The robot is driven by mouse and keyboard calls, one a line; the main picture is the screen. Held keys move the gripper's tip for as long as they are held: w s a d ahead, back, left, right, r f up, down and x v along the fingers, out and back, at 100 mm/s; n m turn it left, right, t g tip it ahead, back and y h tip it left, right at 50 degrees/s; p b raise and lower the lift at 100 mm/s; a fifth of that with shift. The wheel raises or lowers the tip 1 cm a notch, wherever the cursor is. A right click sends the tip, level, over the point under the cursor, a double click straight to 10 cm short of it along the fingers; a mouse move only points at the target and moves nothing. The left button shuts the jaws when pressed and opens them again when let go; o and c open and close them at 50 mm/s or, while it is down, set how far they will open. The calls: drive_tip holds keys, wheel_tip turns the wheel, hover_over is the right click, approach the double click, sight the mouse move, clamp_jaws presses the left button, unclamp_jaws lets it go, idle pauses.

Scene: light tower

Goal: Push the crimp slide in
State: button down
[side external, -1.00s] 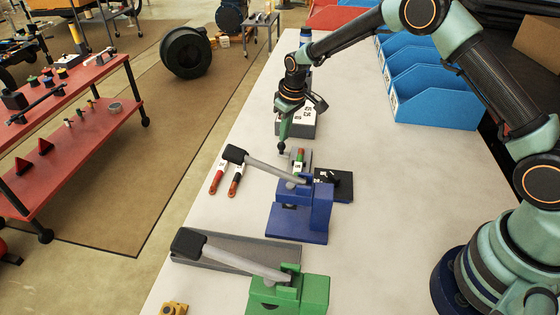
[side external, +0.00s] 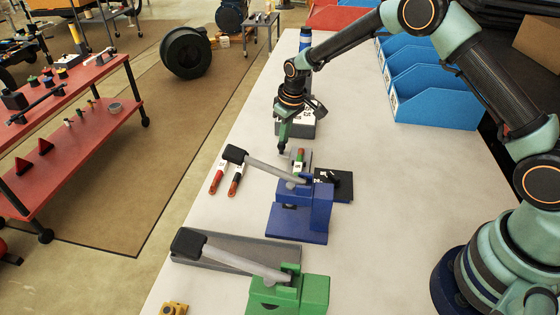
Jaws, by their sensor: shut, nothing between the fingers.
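A blue press (side external: 318,207) with a grey lever and black handle knob (side external: 235,154) stands on the white table. A green press (side external: 312,291) of similar shape stands nearer the front. I cannot tell which part is the crimp slide. My gripper (side external: 282,151) is shut and empty, pointing down, behind the blue press's lever and left of a small grey holder with a red and green piece (side external: 299,160). I cannot tell whether its tip touches anything.
Two red-and-white marker-like tools (side external: 236,181) lie left of the blue press. A black block (side external: 338,184) sits behind the blue press. A grey box with a printed tag (side external: 301,127) is behind my gripper. Blue bins (side external: 440,107) line the right edge. The table right of the presses is clear.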

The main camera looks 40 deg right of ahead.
sight(279, 157)
drive_tip(key=shift+s+a, duration=3.1)
drive_tip(key=shift+a, duration=0.05)
drive_tip(key=shift+r, duration=0.1)
idle(0.3)
drive_tip(key=shift+w+d+r, duration=0.3)
drive_tip(key=shift+r, duration=0.15)
drive_tip(key=shift+w+d+r, duration=0.25)
drive_tip(key=shift+d+r, duration=0.05)
drive_tip(key=shift+r, duration=0.15)
wheel_tip(279, 157, up, 5)
drive_tip(key=shift+r, duration=0.1)
idle(0.4)
